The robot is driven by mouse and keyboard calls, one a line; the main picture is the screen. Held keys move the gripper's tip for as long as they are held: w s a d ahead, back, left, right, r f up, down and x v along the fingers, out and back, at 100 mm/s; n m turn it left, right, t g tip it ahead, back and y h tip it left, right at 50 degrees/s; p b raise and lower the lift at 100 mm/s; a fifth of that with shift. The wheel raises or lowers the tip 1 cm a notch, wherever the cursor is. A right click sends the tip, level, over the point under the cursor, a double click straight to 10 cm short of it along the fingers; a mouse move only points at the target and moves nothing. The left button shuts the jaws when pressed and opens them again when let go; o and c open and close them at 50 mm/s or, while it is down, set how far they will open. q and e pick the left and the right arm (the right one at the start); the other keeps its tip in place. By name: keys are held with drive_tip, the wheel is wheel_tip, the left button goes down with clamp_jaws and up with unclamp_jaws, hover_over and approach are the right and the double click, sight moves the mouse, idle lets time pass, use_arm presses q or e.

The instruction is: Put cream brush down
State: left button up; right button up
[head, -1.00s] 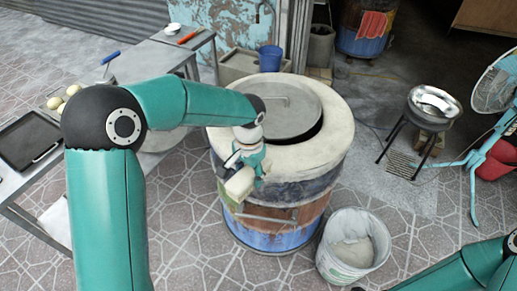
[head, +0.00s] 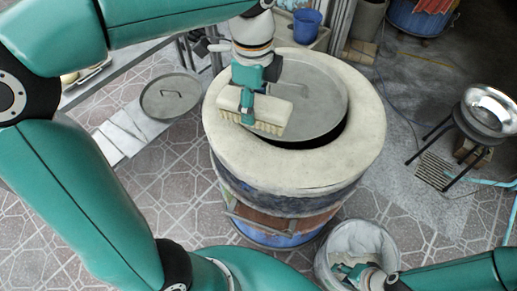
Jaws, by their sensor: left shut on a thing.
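The cream brush (head: 276,112) is a pale block with short bristles along its lower front edge. My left gripper (head: 256,98) reaches down from the top and is shut on the brush. The brush is over the left part of the barrel oven's pale rim (head: 235,150) and the edge of its grey lid (head: 318,95). I cannot tell whether the bristles touch the oven. My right gripper (head: 352,268) is low at the right, over the white bucket (head: 362,238); whether it is open or shut is unclear.
A round metal lid (head: 171,97) with a handle lies left of the oven. A blue bucket (head: 306,24) stands behind it. A metal bowl (head: 488,108) on a black stand is at the right. The oven's front rim is bare.

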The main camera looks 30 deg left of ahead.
use_arm(q)
wheel_tip(320, 180, down, 18)
drive_tip(key=shift+f+b, duration=0.1)
drive_tip(key=shift+b, duration=0.5)
drive_tip(key=shift+s, duration=0.1)
drive_tip(key=shift+f, duration=0.15)
drive_tip(key=o, duration=1.1)
wheel_tip(320, 180, up, 12)
drive_tip(key=p, duration=0.1)
drive_tip(key=shift+r, duration=0.2)
drive_tip(key=shift+f, duration=0.1)
